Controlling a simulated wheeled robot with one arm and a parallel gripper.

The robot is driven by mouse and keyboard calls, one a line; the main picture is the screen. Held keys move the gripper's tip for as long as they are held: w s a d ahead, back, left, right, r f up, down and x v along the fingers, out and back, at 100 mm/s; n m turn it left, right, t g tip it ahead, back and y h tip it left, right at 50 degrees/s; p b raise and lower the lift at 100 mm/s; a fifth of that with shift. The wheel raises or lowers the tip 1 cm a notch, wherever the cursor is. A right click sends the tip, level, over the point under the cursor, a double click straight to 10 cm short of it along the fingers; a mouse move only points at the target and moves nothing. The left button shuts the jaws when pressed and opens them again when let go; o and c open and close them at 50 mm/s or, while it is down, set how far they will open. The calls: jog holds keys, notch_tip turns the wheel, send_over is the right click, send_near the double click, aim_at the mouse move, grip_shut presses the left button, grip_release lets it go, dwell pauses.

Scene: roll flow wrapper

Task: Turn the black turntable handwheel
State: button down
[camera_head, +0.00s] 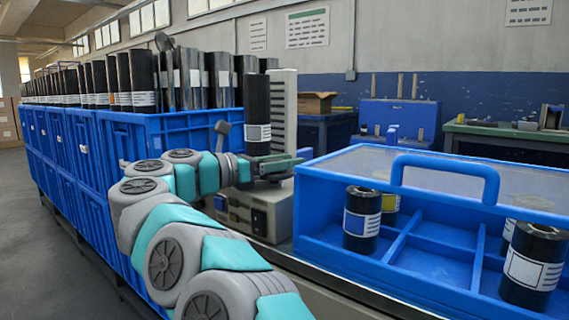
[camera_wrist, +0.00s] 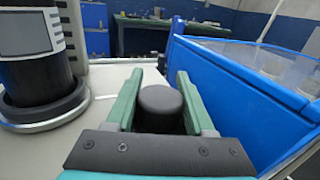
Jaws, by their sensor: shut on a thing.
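In the wrist view a black, round-topped knob (camera_wrist: 160,101), which looks like the turntable handwheel, sits between the two green fingers of my gripper (camera_wrist: 158,92). The fingers lie along its left and right sides, and my gripper is shut on it. Its lower part is hidden by the gripper's dark crossbar. To the left, a black turntable (camera_wrist: 45,112) carries an upright black roll (camera_wrist: 32,50) with a grey-white label. In the head view the same roll (camera_head: 257,110) stands behind my gripper (camera_head: 288,165), and the knob cannot be made out there.
A blue divided crate with a clear lid (camera_head: 310,235) stands close to the right of my gripper, holding several short black rolls. Blue crates (camera_head: 170,150) full of tall black rolls line the left. A green bench (camera_head: 500,133) stands behind.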

jog(key=shift+s+d+m+g+h+p, duration=0.15)
jog(key=shift+m+g+h+p, duration=0.3)
jog(key=shift+m+g, duration=0.45)
jog(key=shift+s+m+g+h+p, duration=0.2)
jog(key=shift+m+g+h+p, duration=0.25)
jog(key=shift+g, duration=0.65)
jog(key=shift+s+d+m+g+h+p, duration=0.15)
jog(key=shift+m+g+h+p, duration=0.25)
jog(key=shift+m+g, duration=0.55)
jog(key=shift+c, duration=1.4)
grip_release()
jog(key=shift+a, duration=0.1)
